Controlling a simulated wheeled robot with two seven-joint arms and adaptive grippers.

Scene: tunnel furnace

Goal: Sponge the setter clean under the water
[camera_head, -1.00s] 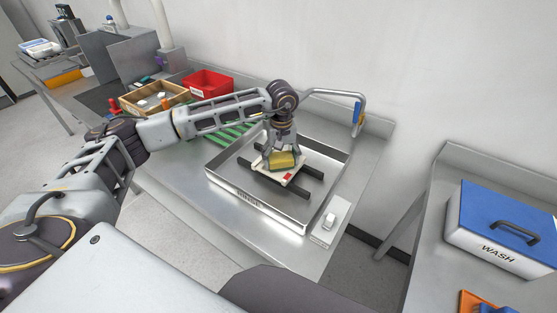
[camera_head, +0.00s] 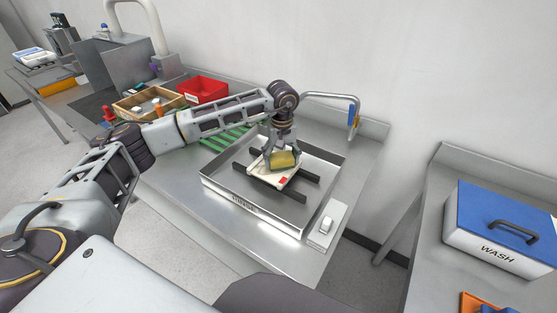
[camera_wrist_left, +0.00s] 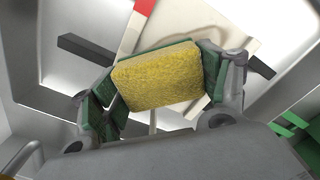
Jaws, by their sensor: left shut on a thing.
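My left gripper (camera_head: 281,155) is shut on a yellow sponge (camera_head: 285,160). The sponge (camera_wrist_left: 158,76) also shows between the green-padded fingers in the left wrist view. The setter is a pale flat plate (camera_head: 262,173) with a red mark at one corner. It lies across two dark bars in a shallow metal basin (camera_head: 245,199). The sponge is over the setter; I cannot tell whether it touches. In the left wrist view the setter (camera_wrist_left: 200,25) is partly hidden by the sponge and fingers. A curved metal faucet (camera_head: 335,97) with a blue part stands behind the basin. My right gripper is not in view.
A small switch box (camera_head: 327,226) sits at the basin's front right. A red bin (camera_head: 203,90) and a wooden tray (camera_head: 130,108) of small parts stand left of the basin. A blue-lidded WASH box (camera_head: 490,243) stands on the right table.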

